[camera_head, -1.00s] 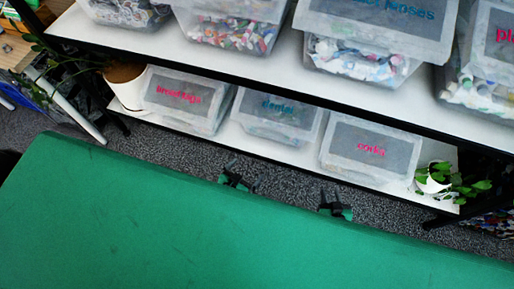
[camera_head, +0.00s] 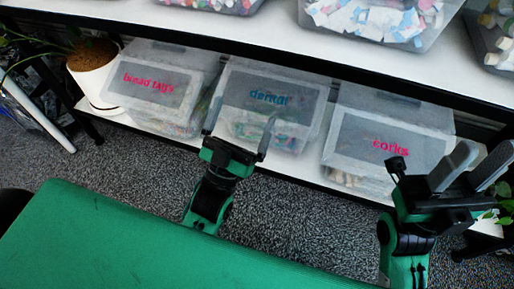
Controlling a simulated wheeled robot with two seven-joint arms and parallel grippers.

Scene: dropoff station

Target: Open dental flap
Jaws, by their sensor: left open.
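The dental bin (camera_head: 270,104) is a clear box on the low white shelf, with a grey flap panel (camera_head: 262,97) in its lid marked "dental" in teal. The flap looks shut. My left gripper (camera_head: 240,130) is open and empty in front of this bin, its fingers pointing up towards the bin's lower front and hiding part of it. Whether a finger touches the bin I cannot tell. My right gripper (camera_head: 472,165) is open and empty at the right, in front of the corks bin's right side.
The bread tags bin (camera_head: 163,87) stands left of the dental bin and the corks bin (camera_head: 385,143) stands right of it. A potted plant (camera_head: 97,75) is at the far left. The upper shelf edge (camera_head: 250,44) overhangs the bins. Grey carpet (camera_head: 120,160) lies in front.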

